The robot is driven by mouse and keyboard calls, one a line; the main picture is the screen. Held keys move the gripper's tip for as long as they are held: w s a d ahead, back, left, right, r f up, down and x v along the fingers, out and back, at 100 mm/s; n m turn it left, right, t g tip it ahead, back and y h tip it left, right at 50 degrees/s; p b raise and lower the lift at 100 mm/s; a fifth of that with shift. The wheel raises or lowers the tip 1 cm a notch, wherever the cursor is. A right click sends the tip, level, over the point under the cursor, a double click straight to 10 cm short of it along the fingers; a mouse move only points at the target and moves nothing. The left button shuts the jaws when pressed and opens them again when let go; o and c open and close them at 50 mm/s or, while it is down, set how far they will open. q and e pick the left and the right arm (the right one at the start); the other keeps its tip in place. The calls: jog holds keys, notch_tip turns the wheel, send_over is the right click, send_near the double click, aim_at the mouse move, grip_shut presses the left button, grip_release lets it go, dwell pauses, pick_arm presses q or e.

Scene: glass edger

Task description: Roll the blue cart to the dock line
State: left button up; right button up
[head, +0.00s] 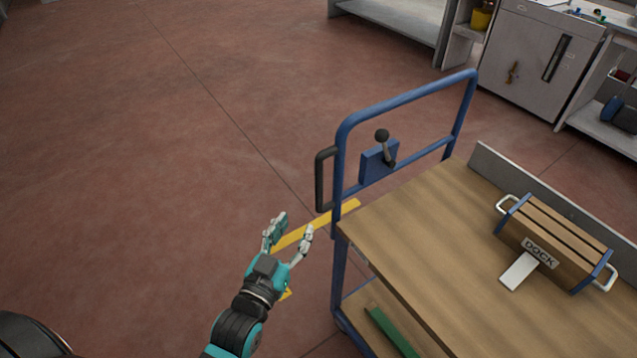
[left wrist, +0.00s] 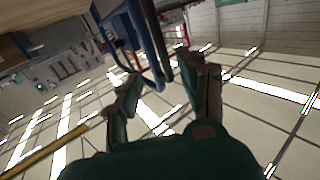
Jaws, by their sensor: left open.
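The blue cart (head: 349,135) stands at the right in the head view, with a wooden top and a blue tube frame. A black grip (head: 320,180) is fixed on the frame's left post, and a black-knobbed lever (head: 384,142) sits on a blue plate. A yellow floor line (head: 318,226) runs beside and partly behind the cart. My left gripper (head: 291,230) is open and empty, left of the cart and below the black grip, apart from it. In the left wrist view, its open fingers (left wrist: 165,88) point toward blue tubing (left wrist: 147,45). My right gripper is out of view.
A wooden crate marked DOCK (head: 560,243), with white handles, rests on the cart top. A green bar (head: 390,330) lies on the lower shelf. A grey cabinet (head: 535,62) and shelves stand at the back right. The red floor at left is clear.

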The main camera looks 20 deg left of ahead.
aim_at(317, 187)
pick_arm(q)
jog(key=w+b, duration=0.1)
jog(key=w, duration=0.3)
jog(key=w+b, duration=0.2)
jog(key=w, duration=0.3)
jog(key=w+d+b, duration=0.1)
jog(key=w, duration=0.4)
jog(key=shift+f+b, duration=0.2)
jog(key=shift+b, duration=0.15)
jog(key=shift+w+r, duration=0.1)
jog(key=shift+w, duration=0.1)
grip_shut()
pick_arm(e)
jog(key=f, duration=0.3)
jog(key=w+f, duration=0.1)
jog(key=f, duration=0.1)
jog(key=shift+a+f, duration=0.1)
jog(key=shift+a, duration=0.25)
pick_arm(q)
jog(key=shift+w+f, duration=0.2)
jog(key=shift+f, duration=0.05)
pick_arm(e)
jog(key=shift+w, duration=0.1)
